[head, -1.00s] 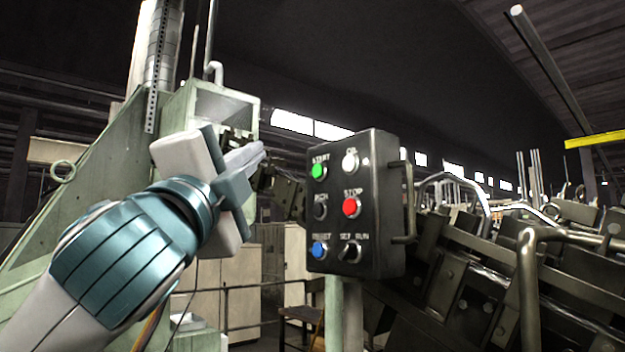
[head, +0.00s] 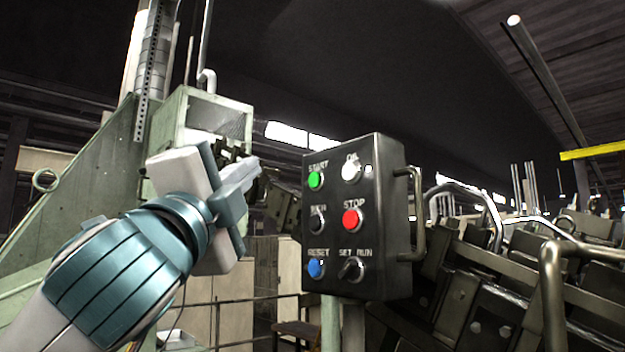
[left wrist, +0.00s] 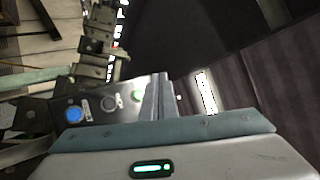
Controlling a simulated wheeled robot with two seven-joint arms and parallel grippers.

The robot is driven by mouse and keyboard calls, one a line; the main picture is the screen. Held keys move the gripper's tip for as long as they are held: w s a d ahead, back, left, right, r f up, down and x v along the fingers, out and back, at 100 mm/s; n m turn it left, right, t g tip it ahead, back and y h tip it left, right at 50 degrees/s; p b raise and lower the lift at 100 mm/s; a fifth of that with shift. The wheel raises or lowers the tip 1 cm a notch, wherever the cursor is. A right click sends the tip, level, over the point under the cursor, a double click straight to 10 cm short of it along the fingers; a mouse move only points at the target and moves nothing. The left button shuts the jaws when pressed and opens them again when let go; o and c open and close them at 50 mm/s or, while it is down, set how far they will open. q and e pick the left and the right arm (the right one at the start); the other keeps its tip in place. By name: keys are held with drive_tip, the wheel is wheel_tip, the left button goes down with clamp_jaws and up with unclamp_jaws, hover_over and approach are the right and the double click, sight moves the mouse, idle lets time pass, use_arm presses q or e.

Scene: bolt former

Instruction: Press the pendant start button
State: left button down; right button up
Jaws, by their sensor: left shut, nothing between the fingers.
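The pendant (head: 385,230) is a dark box on a post, facing me near the middle of the head view. Its green start button (head: 315,180) is at the upper left of the panel, above a black button and the blue reset button (head: 315,268). My left gripper (head: 256,166) is shut and empty, to the left of the start button and apart from it in the picture. In the left wrist view the panel (left wrist: 95,132) lies beyond the fingers, with the green button (left wrist: 137,97) just left of the fingertips. My right gripper is not in view.
The red stop button (head: 352,220), a white button (head: 351,170) and a selector switch (head: 351,269) share the panel. A metal handle (head: 418,215) sticks out on its right side. Machinery (head: 480,290) fills the right, and a green machine frame (head: 85,200) stands behind my left arm.

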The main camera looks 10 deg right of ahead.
sight(316, 180)
use_arm(q)
drive_tip(key=w+d+p, duration=0.1)
drive_tip(key=w+d, duration=0.4)
drive_tip(key=d, duration=0.2)
drive_tip(key=shift+p, duration=0.35)
idle(1.4)
drive_tip(key=shift+d, duration=0.1)
idle(0.6)
drive_tip(key=shift+w+d, duration=0.2)
